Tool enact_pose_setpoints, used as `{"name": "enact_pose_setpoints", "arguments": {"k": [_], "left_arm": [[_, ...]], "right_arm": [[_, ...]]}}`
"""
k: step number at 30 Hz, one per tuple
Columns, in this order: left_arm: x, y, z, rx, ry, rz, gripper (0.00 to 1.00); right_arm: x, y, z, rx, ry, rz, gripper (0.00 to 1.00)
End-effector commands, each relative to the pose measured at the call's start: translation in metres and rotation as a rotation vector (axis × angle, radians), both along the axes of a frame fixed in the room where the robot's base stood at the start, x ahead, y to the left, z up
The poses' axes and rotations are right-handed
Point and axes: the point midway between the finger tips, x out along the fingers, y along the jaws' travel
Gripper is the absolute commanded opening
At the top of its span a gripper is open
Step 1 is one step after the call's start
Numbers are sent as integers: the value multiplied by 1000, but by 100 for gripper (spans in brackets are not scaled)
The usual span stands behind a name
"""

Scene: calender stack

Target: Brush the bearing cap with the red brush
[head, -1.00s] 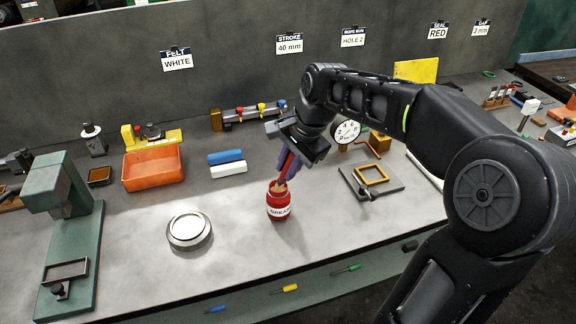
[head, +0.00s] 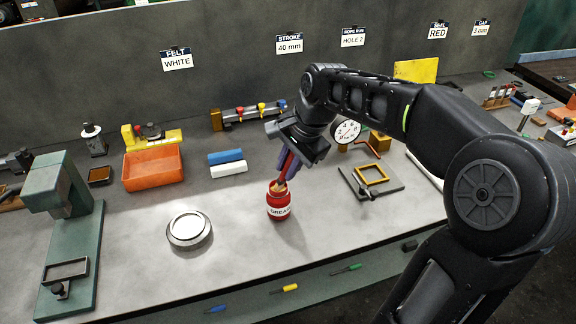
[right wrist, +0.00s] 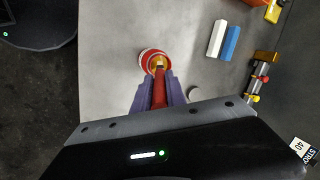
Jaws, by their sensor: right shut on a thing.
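The red brush (head: 288,166) is held in my right gripper (head: 284,172), tilted, with its pale bristles down at the mouth of the red grease jar (head: 280,205). In the right wrist view the red brush handle (right wrist: 159,90) lies between the purple fingers, and its tip is over the grease jar (right wrist: 151,60). I cannot tell how deep the bristles sit in the jar. A round silver disc (head: 188,230), which looks like the bearing cap, lies flat on the bench left of the jar, apart from the gripper. My left gripper is not clearly in view.
An orange bin (head: 153,167) and blue and white bars (head: 227,162) stand behind the cap. A green press (head: 62,225) is at the left. A plate with a yellow frame (head: 371,176) lies right of the jar. The bench between cap and jar is clear.

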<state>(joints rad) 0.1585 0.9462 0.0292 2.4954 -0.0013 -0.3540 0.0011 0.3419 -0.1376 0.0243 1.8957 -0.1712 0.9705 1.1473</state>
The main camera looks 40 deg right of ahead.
Motion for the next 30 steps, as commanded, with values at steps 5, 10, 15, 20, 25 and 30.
{"name": "enact_pose_setpoints", "arguments": {"k": [5,10,15,20,25,30], "left_arm": [[0,0,2,0,0,0,67],[0,0,13,0,0,0,67],[0,0,26,0,0,0,67],[0,0,38,0,0,0,67],[0,0,49,0,0,0,67],[0,0,57,0,0,0,67]], "right_arm": [[-1,0,1,2,6,0,0],[-1,0,14,1,4,1,0],[-1,0,30,1,3,0,0],[0,0,44,1,2,0,0],[0,0,59,1,1,0,0],[0,0,69,1,2,0,0]]}}
